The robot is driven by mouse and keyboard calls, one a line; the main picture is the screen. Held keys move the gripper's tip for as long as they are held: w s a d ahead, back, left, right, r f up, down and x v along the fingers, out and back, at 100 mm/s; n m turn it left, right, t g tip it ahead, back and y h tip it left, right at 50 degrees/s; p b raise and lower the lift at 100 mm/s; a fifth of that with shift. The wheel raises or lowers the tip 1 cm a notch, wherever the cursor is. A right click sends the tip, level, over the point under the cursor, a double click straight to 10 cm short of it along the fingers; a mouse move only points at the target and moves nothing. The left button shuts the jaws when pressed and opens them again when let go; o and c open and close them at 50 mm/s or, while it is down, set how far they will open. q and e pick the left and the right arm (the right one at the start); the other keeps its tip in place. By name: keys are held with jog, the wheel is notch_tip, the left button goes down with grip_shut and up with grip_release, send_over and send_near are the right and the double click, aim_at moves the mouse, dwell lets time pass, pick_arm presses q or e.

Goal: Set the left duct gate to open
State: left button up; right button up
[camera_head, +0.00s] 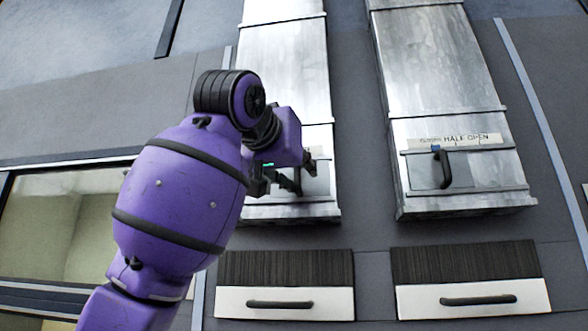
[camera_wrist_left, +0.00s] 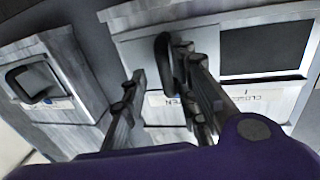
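The left duct (camera_head: 290,75) is a grey metal column; my left gripper (camera_head: 297,178) is in front of its lower end, hiding most of the gate there. In the left wrist view, seen upside down, the left duct gate (camera_wrist_left: 135,48) is a grey plate with a black loop handle (camera_wrist_left: 163,65). A dark opening (camera_wrist_left: 265,48) shows beside the plate. The label strip (camera_wrist_left: 262,97) reads CLOSED near the opening and seemingly OPEN near the handle. My left gripper (camera_wrist_left: 162,62) has its fingers apart, with the handle between the tips, nearer one finger; contact is unclear. My right gripper is out of view.
The right duct (camera_head: 435,60) has its own gate handle (camera_head: 445,168) under a HALF OPEN label (camera_head: 465,140). Two drawer fronts with black bar handles (camera_head: 280,304) (camera_head: 478,300) are below the ducts. A window-like recess (camera_head: 65,225) is at the left.

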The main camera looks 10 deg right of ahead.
pick_arm(q)
jog(key=shift+a, duration=0.1)
jog(key=shift+s+a, duration=0.1)
jog(key=shift+a, duration=0.05)
jog(key=v, duration=1.1)
jog(key=shift+s, duration=0.4)
